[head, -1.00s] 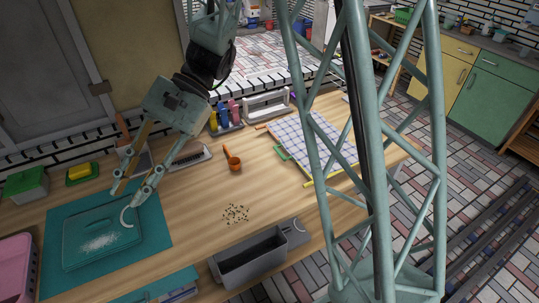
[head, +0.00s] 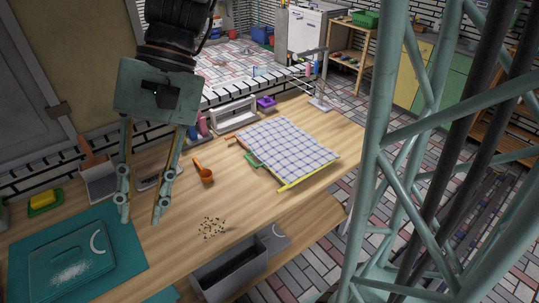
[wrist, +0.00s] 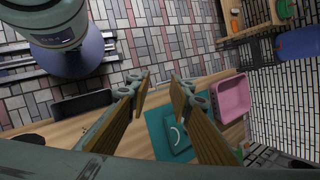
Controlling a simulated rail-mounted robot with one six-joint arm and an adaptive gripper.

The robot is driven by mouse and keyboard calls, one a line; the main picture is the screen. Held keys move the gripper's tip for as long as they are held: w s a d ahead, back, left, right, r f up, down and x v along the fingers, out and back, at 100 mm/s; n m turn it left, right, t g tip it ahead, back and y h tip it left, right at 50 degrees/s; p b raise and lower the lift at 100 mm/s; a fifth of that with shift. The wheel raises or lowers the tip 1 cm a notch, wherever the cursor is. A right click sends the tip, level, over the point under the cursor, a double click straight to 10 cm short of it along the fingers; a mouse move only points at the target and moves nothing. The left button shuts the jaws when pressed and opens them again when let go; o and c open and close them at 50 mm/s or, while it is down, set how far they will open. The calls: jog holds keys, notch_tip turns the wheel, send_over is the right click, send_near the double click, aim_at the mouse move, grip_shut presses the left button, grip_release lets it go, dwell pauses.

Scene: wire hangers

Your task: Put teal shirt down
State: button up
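A flat teal cloth-like sheet (head: 125,245) lies at the left of the wooden table. I cannot tell which of these is the shirt. The sheet also shows in the wrist view (wrist: 155,128). My gripper (head: 140,221) points down above the table by the sheet's right edge. Its fingers are wide apart, with nothing between them in the wrist view (wrist: 160,80).
A checked cloth (head: 285,145) with a yellow edge lies at the table's right. A grey bin (head: 230,275) hangs at the front edge. A dustpan (head: 98,183) lies behind my gripper. A pink tub (wrist: 232,97) stands left of the sheet.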

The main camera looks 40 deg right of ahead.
jog(key=s+d+r+n+t+h, duration=0.2)
jog(key=s+d+r+t+h, duration=0.1)
jog(key=d, duration=0.5)
jog(key=s+d+r+n+t+h, duration=0.2)
jog(key=s+d+r, duration=0.3)
jog(key=s+d, duration=0.3)
jog(key=shift+s+t+h, duration=0.3)
jog(key=shift+t+h, duration=0.2)
jog(key=shift+t, duration=0.3)
jog(key=shift+a, duration=0.15)
